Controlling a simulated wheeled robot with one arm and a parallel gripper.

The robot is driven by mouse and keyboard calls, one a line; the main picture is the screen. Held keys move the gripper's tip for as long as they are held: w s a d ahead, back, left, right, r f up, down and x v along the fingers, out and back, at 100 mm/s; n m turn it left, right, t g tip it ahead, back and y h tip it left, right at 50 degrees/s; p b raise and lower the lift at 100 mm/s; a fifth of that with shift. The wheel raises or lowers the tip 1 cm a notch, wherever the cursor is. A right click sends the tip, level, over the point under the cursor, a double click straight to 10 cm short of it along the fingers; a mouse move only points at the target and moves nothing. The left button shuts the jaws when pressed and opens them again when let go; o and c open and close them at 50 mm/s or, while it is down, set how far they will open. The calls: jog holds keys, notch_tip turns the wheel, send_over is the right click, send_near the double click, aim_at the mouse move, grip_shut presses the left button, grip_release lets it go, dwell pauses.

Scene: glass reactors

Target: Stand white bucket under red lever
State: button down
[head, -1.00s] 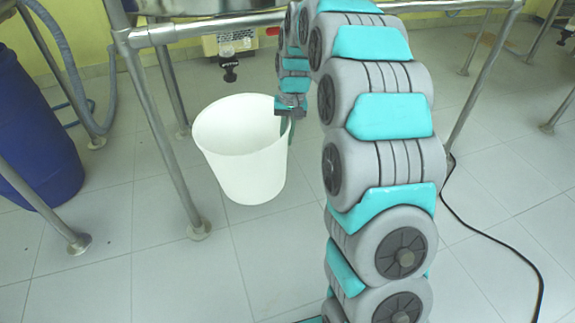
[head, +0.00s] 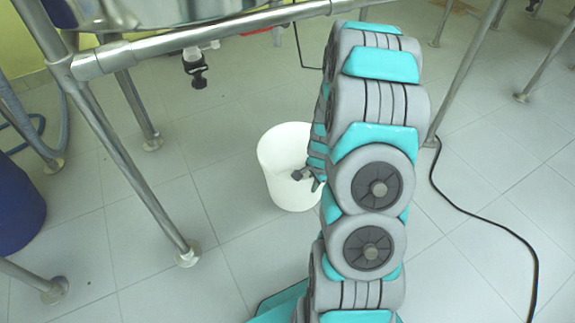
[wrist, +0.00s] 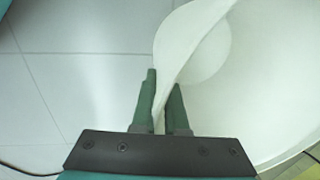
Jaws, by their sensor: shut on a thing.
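My gripper (head: 302,174) is at the bucket's right side, partly hidden by my arm. In the wrist view, its green fingers (wrist: 163,100) are shut on the bucket's thin wall (wrist: 175,62), one on each side. A black-tipped outlet valve (head: 196,72) hangs under a vessel at upper left.
A steel frame's bar (head: 215,37) crosses above, with a leg (head: 130,165) at left. A blue barrel (head: 18,208) stands at the left edge. A black cable (head: 480,215) lies on the floor at right. Tiled floor between leg and bucket is clear.

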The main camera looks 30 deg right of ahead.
jog(key=w+f, duration=0.2)
jog(key=w, duration=0.5)
jog(key=w+d+f, duration=0.1)
jog(key=w+f, duration=0.1)
jog(key=w, duration=0.5)
jog(key=shift+w+d+f+b, duration=0.15)
jog(key=shift+d+f+b, duration=0.05)
jog(key=shift+f+b, duration=0.2)
jog(key=c, duration=0.9)
grip_release()
jog(key=shift+c, duration=0.2)
jog(key=shift+r, duration=0.1)
